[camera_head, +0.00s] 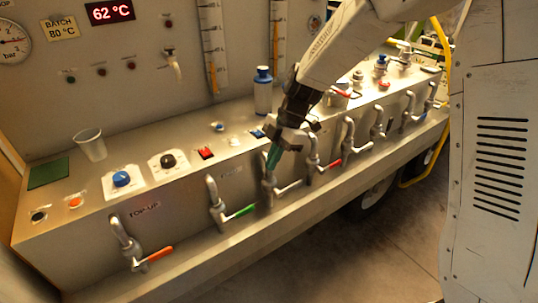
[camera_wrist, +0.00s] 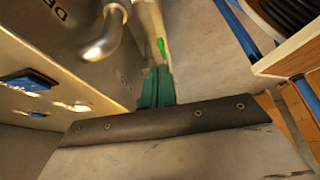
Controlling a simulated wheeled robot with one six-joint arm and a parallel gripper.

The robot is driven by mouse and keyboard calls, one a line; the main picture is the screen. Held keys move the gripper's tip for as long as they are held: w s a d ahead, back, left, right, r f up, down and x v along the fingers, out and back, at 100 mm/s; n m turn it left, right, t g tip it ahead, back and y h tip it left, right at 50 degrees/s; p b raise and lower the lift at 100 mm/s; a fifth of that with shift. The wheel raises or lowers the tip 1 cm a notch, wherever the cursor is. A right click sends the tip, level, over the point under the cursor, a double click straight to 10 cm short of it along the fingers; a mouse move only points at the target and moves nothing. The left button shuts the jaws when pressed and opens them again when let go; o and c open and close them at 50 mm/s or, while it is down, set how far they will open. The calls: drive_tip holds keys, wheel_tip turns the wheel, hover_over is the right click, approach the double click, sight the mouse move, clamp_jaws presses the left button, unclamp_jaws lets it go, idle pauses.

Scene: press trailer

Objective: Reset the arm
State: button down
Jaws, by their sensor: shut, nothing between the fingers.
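My gripper (camera_head: 272,158), with teal fingers, is at the front edge of the metal console, near the middle in the head view. It points down beside a bent metal tap (camera_head: 268,187) and looks shut and empty. In the wrist view its teal fingers (camera_wrist: 155,88) are together with nothing between them. A metal pipe bend (camera_wrist: 115,35) is just left of them in that view. My arm reaches in from the upper right. Whether the fingers touch the tap cannot be told.
The console (camera_head: 185,195) carries a clear cup (camera_head: 90,145), a blue-capped bottle (camera_head: 263,92), knobs and switches. Taps with an orange handle (camera_head: 160,254), a green handle (camera_head: 240,212) and a red handle (camera_head: 333,164) stick out in front. The floor (camera_head: 330,255) before it looks clear.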

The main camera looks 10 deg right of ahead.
drive_tip(key=s+d+r+m+t+h, duration=0.1)
drive_tip(key=s+d+r+m, duration=0.4)
drive_tip(key=s, duration=0.4)
drive_tip(key=s+d+r+m+t+h, duration=0.1)
drive_tip(key=s+d+r+m, duration=0.3)
drive_tip(key=s+m, duration=0.6)
drive_tip(key=s+d+r+m+t+h, duration=0.1)
drive_tip(key=s+d+r+m+h, duration=0.1)
drive_tip(key=s+d+r+m, duration=0.3)
drive_tip(key=s+d+m, duration=0.3)
drive_tip(key=s, duration=0.1)
drive_tip(key=shift+s+d+r+t, duration=0.15)
drive_tip(key=shift+d+r+t, duration=0.15)
drive_tip(key=shift+d, duration=0.05)
